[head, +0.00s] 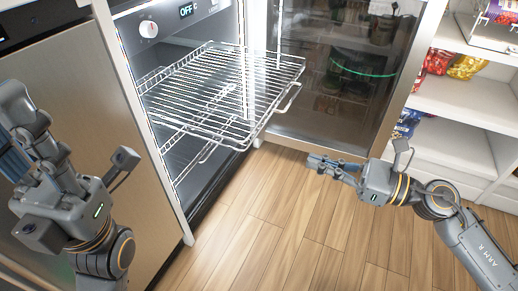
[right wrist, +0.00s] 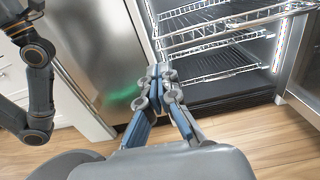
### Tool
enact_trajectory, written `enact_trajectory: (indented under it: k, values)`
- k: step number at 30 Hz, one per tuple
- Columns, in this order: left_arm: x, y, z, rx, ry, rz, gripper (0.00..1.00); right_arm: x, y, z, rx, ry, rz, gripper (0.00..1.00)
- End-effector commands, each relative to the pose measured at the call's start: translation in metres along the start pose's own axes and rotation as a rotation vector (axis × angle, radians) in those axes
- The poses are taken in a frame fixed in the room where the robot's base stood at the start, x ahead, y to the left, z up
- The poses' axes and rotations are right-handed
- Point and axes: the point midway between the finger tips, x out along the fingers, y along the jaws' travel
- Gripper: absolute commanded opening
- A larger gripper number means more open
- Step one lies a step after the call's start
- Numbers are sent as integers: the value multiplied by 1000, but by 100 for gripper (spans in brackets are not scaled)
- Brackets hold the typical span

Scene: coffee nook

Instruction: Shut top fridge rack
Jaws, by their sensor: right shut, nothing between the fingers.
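The top fridge rack (head: 232,92), a silver wire shelf, is slid far out of the open fridge. Its front edge with a wire handle bar points toward the open door; it also shows in the right wrist view (right wrist: 235,20). My right gripper (head: 312,162) is shut and empty, over the floor to the right of and apart from the rack's front edge. In the right wrist view its closed fingertips (right wrist: 160,73) are left of the rack. My left gripper (head: 25,150) is at the left edge, away from the rack; its fingers are not clear.
The glass fridge door (head: 345,75) stands open at the right. A lower rack (right wrist: 215,66) sits inside the fridge. White shelves (head: 450,105) with snack bags stand farther right. The wooden floor (head: 265,225) in front is clear.

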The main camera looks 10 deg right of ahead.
Motion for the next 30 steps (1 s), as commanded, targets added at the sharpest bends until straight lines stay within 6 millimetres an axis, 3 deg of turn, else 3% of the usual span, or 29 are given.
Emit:
enact_trajectory:
  k: [21, 30]
  values:
    - [0, 0, 1, 1, 1, 1, 32, 113, -1, 2, 2, -5, -2, 0]
    - [1, 0, 2, 1, 0, 4, 32, 131, -1, 1, 5, -2, -3, 0]
